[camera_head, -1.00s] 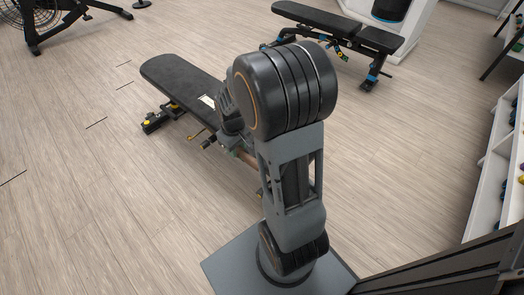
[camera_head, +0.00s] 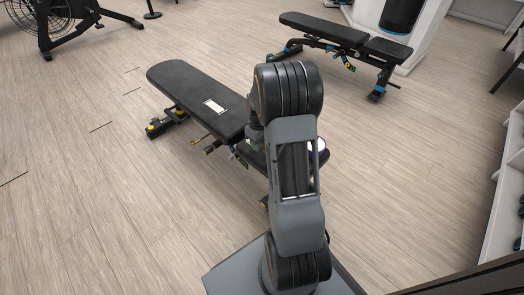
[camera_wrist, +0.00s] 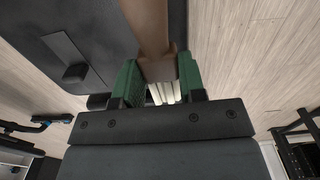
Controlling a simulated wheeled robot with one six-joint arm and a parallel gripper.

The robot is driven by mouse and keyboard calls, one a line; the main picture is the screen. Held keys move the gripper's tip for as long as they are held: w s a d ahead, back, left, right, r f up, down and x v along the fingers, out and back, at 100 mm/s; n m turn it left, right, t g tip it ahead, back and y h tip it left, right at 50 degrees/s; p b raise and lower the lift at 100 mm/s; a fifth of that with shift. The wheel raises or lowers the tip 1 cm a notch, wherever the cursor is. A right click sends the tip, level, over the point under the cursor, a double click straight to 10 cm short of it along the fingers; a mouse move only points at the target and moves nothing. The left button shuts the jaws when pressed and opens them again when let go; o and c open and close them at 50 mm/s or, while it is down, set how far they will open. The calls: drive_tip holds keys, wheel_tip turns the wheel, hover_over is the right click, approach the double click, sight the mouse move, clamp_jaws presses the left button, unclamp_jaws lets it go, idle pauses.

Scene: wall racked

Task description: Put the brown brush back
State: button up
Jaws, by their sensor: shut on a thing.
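The brown brush (camera_wrist: 150,28) shows in the wrist view as a smooth brown length running up out of the top edge. Pale strips below it, between the fingers, may be part of it. My gripper (camera_wrist: 160,80) has two green fingers, shut on the brush. In the head view my arm hides the gripper and the brush.
A black padded bench (camera_head: 205,98) with a white label stands just beyond my arm. A small white round thing (camera_head: 318,145) shows beside my arm. A second bench (camera_head: 340,35) is farther back.

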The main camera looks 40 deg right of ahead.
drive_tip(key=shift+w+d+f+b, duration=0.3)
drive_tip(key=shift+d+f, duration=0.3)
drive_tip(key=shift+f, duration=0.25)
wheel_tip(320, 180, down, 3)
drive_tip(key=shift+w+d+r+b, duration=0.1)
drive_tip(key=shift+b, duration=0.7)
drive_tip(key=o, duration=0.9)
drive_tip(key=shift+o, duration=0.2)
